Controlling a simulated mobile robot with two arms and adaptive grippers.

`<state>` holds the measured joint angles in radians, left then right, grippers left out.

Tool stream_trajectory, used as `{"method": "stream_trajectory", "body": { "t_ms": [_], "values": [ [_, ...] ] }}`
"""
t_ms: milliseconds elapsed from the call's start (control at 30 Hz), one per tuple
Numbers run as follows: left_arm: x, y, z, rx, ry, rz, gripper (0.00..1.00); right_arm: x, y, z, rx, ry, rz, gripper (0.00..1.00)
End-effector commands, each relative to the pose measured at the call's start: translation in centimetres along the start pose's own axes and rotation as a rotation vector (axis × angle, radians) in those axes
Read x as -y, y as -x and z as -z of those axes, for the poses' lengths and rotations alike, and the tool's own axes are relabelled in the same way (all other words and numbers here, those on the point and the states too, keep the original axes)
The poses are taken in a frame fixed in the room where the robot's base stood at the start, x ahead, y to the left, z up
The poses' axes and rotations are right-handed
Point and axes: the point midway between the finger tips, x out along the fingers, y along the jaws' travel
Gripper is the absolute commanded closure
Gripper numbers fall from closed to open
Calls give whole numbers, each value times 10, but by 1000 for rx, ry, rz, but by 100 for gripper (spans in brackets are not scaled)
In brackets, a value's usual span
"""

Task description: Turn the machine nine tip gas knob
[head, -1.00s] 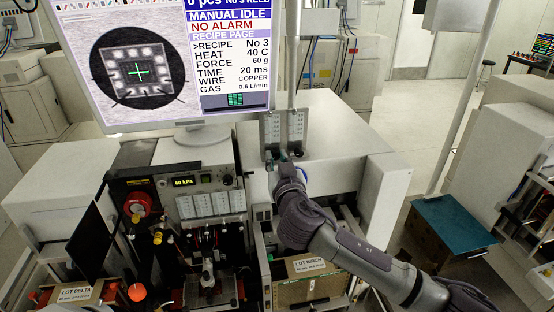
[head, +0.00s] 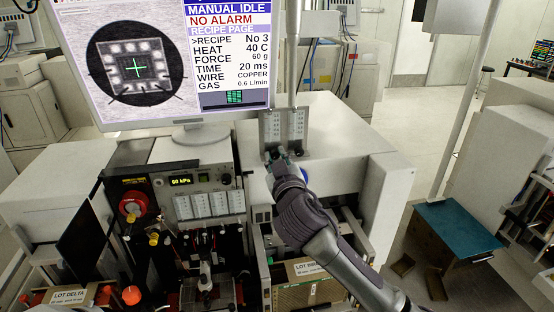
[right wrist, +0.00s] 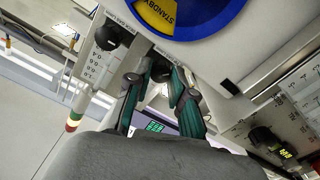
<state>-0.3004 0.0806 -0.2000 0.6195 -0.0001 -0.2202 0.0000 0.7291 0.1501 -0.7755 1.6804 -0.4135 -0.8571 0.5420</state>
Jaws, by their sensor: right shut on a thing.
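Two grey gas flowmeter panels, a left one (head: 270,130) and a right one (head: 297,124), stand side by side behind the machine, right of the monitor. My right gripper (head: 277,156) is at the foot of the left panel. In the right wrist view its teal-padded fingers (right wrist: 162,76) are closed around a small dark knob (right wrist: 161,69), largely hidden between them. Another black knob (right wrist: 107,38) sits free on the neighbouring panel. Which way the held knob points cannot be seen. My left gripper is not in view.
The monitor (head: 215,60) reads MANUAL IDLE, NO ALARM and gas 0.6 L/min. A white housing (head: 335,135) lies right of the panels. A blue disc (right wrist: 190,12) marked STANDBY is close to the fingers.

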Motion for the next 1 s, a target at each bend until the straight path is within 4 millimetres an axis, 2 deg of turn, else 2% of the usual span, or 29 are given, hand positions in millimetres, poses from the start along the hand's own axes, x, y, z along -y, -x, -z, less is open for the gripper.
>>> {"method": "stream_trajectory", "body": {
  "t_ms": [200, 233, 367, 633, 767, 867, 1000],
  "values": [
    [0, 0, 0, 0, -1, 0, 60, 0, 0, 0, 1, 0, -1, 100],
    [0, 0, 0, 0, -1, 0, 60, 0, 0, 0, 1, 0, -1, 75],
    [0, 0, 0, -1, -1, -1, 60, 0, 0, -1, 1, -1, -1, 53],
    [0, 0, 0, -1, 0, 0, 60, 0, 0, -1, 1, -1, -1, 53],
    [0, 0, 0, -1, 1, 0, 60, 0, 7, -1, 1, -2, 0, 53],
    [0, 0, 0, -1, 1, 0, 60, 0, 21, -1, 1, -3, 1, 53],
    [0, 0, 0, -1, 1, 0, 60, 1, 51, -2, 1, -4, 2, 53]
  ]
}}
